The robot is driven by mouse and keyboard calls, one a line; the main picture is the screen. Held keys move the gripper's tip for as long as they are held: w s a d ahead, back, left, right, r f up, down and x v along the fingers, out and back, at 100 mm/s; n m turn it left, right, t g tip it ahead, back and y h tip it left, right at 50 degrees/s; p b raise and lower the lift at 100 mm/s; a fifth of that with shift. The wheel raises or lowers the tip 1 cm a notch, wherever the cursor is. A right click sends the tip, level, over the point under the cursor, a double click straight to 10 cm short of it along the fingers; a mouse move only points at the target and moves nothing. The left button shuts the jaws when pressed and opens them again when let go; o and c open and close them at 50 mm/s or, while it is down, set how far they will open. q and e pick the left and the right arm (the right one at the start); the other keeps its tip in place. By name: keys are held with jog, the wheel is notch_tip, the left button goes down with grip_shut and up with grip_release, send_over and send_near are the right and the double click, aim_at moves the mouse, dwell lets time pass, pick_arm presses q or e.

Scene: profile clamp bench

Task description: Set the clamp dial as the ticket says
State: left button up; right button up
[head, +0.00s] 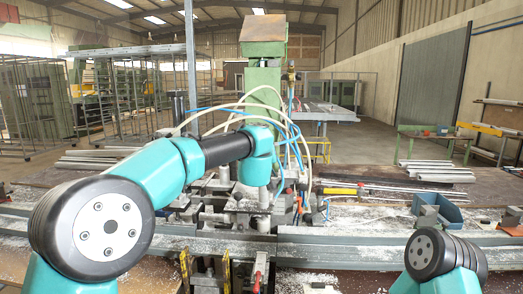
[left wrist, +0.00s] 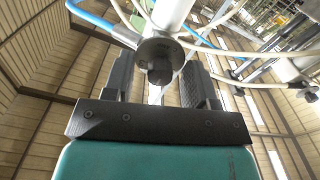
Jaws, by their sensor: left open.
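In the left wrist view my left gripper (left wrist: 157,66) is open, its two dark fingers spread to either side of a dark round cap (left wrist: 156,50) on a pale cylinder. The cap sits between the fingers with gaps visible; I cannot tell whether it is the dial. In the head view my left arm reaches to the clamp area of the bench, in front of the green machine column (head: 264,100), and its teal wrist covers part of the clamp. The fingers cannot be made out there. No readable ticket or dial marking shows. My right gripper is out of view.
White and blue hoses (left wrist: 110,28) loop close around the left gripper. The metal profile rail (head: 340,246) crosses the bench, scattered with chips. A blue bin (head: 440,210) stands at the right.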

pick_arm(q)
jog(key=shift+c, duration=0.2)
jog(key=c, duration=0.9)
jog(key=shift+n, duration=0.4)
jog(key=n, duration=1.1)
dwell(0.3)
jog(key=o, duration=0.9)
